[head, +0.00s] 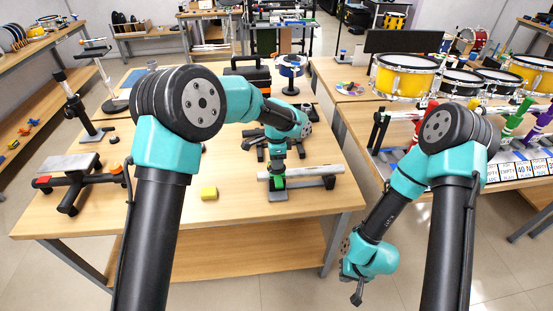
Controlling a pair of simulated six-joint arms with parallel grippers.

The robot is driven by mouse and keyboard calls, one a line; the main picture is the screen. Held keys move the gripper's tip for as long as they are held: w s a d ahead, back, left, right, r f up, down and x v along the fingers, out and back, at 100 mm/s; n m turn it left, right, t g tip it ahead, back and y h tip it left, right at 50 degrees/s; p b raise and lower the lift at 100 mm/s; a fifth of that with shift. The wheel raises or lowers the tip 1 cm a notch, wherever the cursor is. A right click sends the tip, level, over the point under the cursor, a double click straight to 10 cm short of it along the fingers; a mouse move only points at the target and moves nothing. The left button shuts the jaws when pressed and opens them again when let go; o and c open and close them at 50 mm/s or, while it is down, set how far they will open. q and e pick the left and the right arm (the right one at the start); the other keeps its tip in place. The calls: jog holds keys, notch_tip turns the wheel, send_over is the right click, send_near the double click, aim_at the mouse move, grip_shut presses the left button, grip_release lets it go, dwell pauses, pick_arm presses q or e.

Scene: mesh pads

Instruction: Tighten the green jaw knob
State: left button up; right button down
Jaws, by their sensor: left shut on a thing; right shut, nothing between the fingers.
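A green jaw knob (280,196) shows at the front of the table, just below my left gripper (278,182). My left gripper points down and is shut on the green knob; its fingers hide part of the contact. A pale grey tube (318,171) lies across behind the gripper, close to the table's right side. My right gripper (356,292) is shut and empty. It hangs low, beyond the table's front right corner, over the floor.
A yellow block (209,193) lies on the wooden table (240,222) left of my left gripper. A black stand with a grey pad and red parts (68,170) is at the left. Yellow drums (403,76) stand on the right table. The front middle of the table is mostly clear.

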dwell(0.4)
pick_arm(q)
jog(key=o, duration=0.9)
jog(key=shift+r, duration=0.1)
notch_tip(320, 180, up, 17)
jog(key=shift+r, duration=0.15)
